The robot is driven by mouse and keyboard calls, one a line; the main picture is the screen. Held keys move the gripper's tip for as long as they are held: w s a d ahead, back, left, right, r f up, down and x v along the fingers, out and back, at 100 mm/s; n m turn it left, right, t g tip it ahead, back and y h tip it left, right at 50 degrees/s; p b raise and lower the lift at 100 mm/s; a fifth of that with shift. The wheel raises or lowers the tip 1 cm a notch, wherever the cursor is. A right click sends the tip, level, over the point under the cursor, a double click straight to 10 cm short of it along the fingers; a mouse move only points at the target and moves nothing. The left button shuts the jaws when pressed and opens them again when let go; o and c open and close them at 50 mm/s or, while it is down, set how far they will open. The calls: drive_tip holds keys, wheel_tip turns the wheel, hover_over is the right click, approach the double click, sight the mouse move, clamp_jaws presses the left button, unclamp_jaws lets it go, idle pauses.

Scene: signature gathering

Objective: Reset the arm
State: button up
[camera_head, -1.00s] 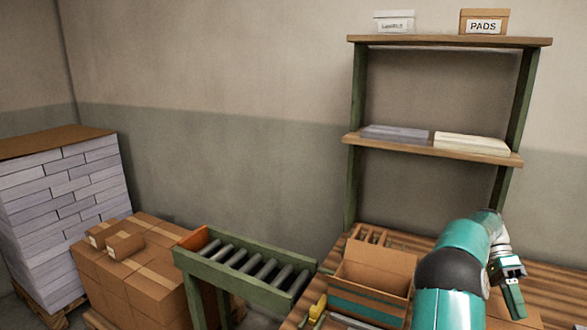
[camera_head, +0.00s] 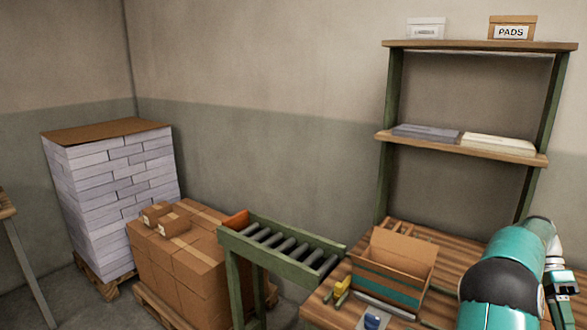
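My teal and black arm reaches up from the bottom right corner of the head view, over the right side of the wooden table (camera_head: 452,262). My gripper (camera_head: 562,312) is at the right edge, with its dark fingers partly cut off by the frame. Whether it is open or shut does not show, and I see nothing clearly held in it. An open cardboard box (camera_head: 392,272) with a teal stripe stands on the table, to the left of my arm and apart from it.
A roller conveyor (camera_head: 268,262) stands left of the table. Stacked cartons (camera_head: 195,262) and a pallet of paper blocks (camera_head: 110,195) are further left. A shelf (camera_head: 462,148) with a PADS box (camera_head: 511,29) rises behind. A yellow item (camera_head: 341,285) and a blue item (camera_head: 372,321) lie at the table's front.

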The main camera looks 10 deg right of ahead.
drive_tip(key=w+a+r+n+t+h, duration=0.1)
drive_tip(key=w+a+r+n+t, duration=0.15)
drive_tip(key=a+n, duration=0.45)
drive_tip(key=w+a+r+n+t+h, duration=0.1)
drive_tip(key=w+a+r+n+t, duration=0.2)
drive_tip(key=a, duration=0.8)
drive_tip(key=w+a+r+n+t+h, duration=0.15)
drive_tip(key=a+n+t, duration=0.25)
drive_tip(key=a, duration=0.5)
drive_tip(key=s+a+n+t, duration=0.3)
drive_tip(key=s+a+n, duration=0.1)
drive_tip(key=a, duration=0.6)
drive_tip(key=s+a+f+n+t, duration=0.1)
drive_tip(key=s+a+n+t, duration=0.2)
drive_tip(key=a+n, duration=0.3)
drive_tip(key=s+a, duration=0.1)
drive_tip(key=a, duration=0.3)
drive_tip(key=shift+s+a+f, duration=0.15)
drive_tip(key=shift+s+a, duration=0.1)
drive_tip(key=shift+y, duration=0.25)
